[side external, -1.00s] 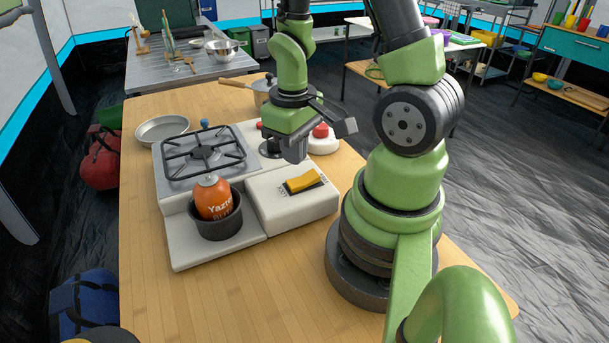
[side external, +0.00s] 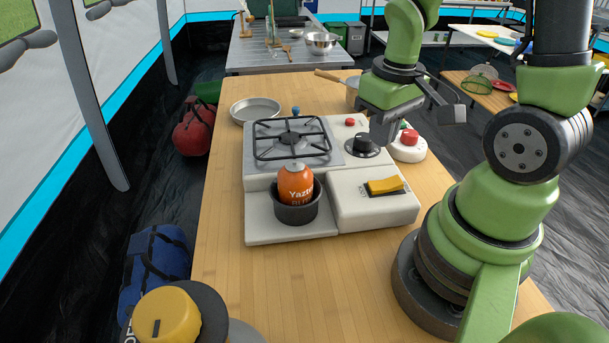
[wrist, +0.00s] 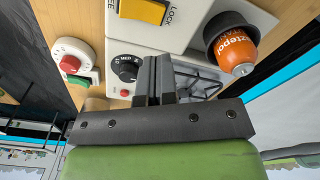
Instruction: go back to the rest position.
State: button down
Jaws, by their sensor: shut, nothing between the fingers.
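My gripper (side external: 384,138) is shut and empty. In the side view it hangs near the black knob (side external: 362,145) of the camp stove (side external: 290,160), pointing down. In the wrist view my shut fingers (wrist: 154,72) appear just right of the black knob (wrist: 126,68); the gap between them and the stove cannot be judged exactly. The yellow rocker switch (side external: 385,185) sits on the white panel at the stove's front right. An orange gas canister (side external: 296,184) stands in a black cup (side external: 297,210) at the front left.
A pot (side external: 352,88) is behind my gripper, and a metal pan (side external: 255,110) lies at the back left. The wooden table (side external: 290,285) is clear in front.

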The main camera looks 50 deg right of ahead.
jog(key=s+a+r+t+y, duration=0.2)
jog(key=a+r+t, duration=0.4)
jog(key=r, duration=0.9)
jog(key=s+a, duration=0.1)
jog(key=a, duration=0.2)
jog(key=shift+s+a+r+m+t, duration=0.2)
jog(key=shift+a+m+t, duration=0.1)
jog(key=shift+m, duration=0.1)
jog(key=shift+d, duration=0.1)
